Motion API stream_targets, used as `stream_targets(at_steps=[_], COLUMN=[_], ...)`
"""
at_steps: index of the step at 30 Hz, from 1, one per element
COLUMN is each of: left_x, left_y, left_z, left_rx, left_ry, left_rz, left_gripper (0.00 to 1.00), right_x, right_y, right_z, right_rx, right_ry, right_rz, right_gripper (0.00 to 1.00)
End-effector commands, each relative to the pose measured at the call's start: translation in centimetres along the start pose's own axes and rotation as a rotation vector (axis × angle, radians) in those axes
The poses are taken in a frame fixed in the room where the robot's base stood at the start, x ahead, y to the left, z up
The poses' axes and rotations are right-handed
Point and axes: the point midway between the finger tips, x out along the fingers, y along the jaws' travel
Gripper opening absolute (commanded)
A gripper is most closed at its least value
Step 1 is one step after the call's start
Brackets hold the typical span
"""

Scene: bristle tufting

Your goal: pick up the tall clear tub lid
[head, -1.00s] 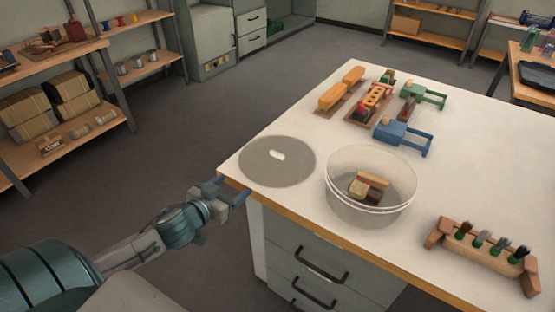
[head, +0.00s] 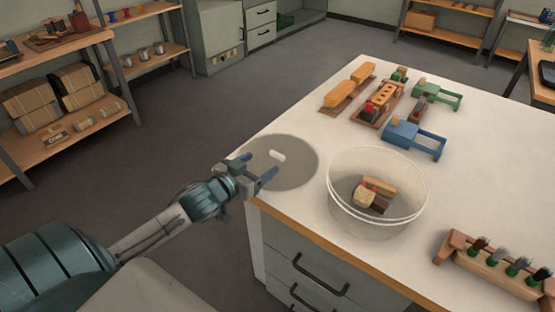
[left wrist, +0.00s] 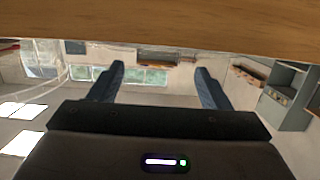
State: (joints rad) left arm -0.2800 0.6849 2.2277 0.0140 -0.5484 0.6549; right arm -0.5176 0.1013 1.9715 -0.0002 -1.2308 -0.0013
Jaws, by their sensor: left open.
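The tub lid (head: 298,168) is a flat, round, greyish see-through disc with a small pale handle (head: 277,155) at its middle. It lies on the white table near the left corner. The tall clear tub (head: 376,218) stands to its right, open on top, with wooden and dark pieces inside. My left gripper (head: 262,181) is open and empty at the table's left corner, over the near-left part of the lid in the head view. In the left wrist view its two fingers (left wrist: 160,82) are spread with nothing between them. My right gripper is not in view.
A wooden rack of brushes (head: 497,265) stands at the table's front right. A blue clamp (head: 405,138), a green clamp (head: 432,92) and orange-topped blocks (head: 348,88) sit farther back. The table's wooden edge (head: 310,229) is close to my left gripper.

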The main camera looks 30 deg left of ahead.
Motion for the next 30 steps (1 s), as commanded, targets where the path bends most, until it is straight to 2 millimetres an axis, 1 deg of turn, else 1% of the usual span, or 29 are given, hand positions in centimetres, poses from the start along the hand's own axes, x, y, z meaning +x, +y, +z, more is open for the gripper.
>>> stream_targets(at_steps=[1, 8, 15, 18, 21, 27, 28, 30], left_x=[0.5, 1.6, 4.9, 5.8, 6.2, 6.3, 6.3, 6.2], left_y=[0.0, 0.1, 0.1, 0.1, 0.1, 0.1, 0.1, 0.1], left_z=[0.0, 0.0, 0.2, 0.2, 0.3, 0.3, 0.3, 0.3], left_rx=[-0.004, -0.003, -0.005, -0.003, -0.002, 0.000, 0.000, 0.000], left_ry=[0.003, 0.001, 0.002, 0.002, 0.000, 0.000, 0.000, 0.000], left_rz=[0.000, 0.002, 0.001, 0.002, 0.002, 0.002, 0.002, 0.002], left_gripper=[0.71, 0.71, 0.71, 0.71, 0.71, 0.71, 0.67, 0.53], right_x=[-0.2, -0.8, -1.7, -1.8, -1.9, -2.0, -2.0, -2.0], right_y=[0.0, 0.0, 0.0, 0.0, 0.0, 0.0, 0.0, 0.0], right_z=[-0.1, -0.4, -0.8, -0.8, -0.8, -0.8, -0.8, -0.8], right_rx=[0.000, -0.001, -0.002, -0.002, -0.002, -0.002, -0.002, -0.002], right_ry=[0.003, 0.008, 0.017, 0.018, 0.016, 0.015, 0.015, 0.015], right_rz=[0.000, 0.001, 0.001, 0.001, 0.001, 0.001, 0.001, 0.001], right_gripper=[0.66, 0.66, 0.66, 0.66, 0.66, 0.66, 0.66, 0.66])
